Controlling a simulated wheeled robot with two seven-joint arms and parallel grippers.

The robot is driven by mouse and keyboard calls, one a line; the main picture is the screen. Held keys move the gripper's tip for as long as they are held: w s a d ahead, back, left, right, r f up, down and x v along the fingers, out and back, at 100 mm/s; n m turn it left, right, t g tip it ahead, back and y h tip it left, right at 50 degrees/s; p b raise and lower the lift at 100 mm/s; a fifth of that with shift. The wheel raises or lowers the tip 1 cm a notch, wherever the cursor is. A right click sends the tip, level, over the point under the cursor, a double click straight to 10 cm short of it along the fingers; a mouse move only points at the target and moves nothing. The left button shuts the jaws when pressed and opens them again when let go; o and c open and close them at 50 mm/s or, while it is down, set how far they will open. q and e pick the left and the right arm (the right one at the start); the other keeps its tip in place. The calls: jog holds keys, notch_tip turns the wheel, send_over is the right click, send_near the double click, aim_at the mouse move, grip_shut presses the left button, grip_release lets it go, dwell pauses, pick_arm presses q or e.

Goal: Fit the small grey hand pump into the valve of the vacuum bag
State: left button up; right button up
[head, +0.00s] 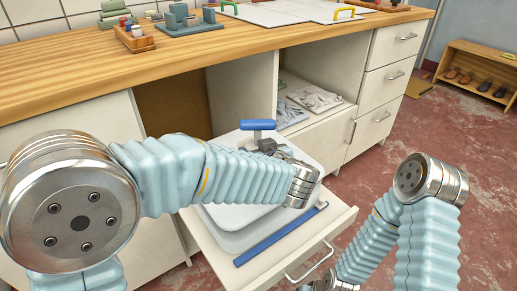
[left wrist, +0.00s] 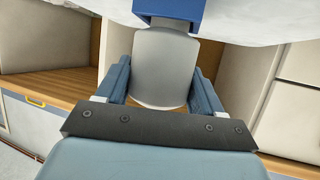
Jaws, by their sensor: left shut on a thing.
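My left gripper (head: 270,147) is shut on the small grey hand pump, whose blue T-shaped handle (head: 258,125) stands up above it in the head view. In the left wrist view the pump's grey body (left wrist: 162,65) sits between the two blue fingers. A blue piece (left wrist: 169,10) lies at its end, against a pale surface. A pale, round-cornered thing, apparently the vacuum bag (head: 232,217), lies in the open drawer, partly behind my left arm. The valve is hidden in the head view.
The pulled-out drawer (head: 344,222) holds a blue bar (head: 280,236) along its front. Behind it is an open cupboard with folded pale items (head: 314,98). The wooden worktop (head: 60,81) carries green and blue-grey objects. A shoe rack (head: 478,72) stands far right.

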pick_arm(q)
jog(key=o, duration=1.3)
jog(key=shift+c, duration=0.2)
jog(key=shift+o, duration=0.3)
jog(key=shift+s+d+r+p, duration=0.15)
jog(key=shift+s+r+p, duration=0.1)
jog(key=shift+p, duration=0.1)
jog(key=p+v, duration=0.6)
jog(key=v, duration=0.3)
jog(key=shift+s, duration=0.15)
pick_arm(e)
notch_tip(320, 180, up, 7)
jog(key=a, duration=0.2)
jog(key=shift+s+f, duration=0.15)
jog(key=shift+s, duration=0.25)
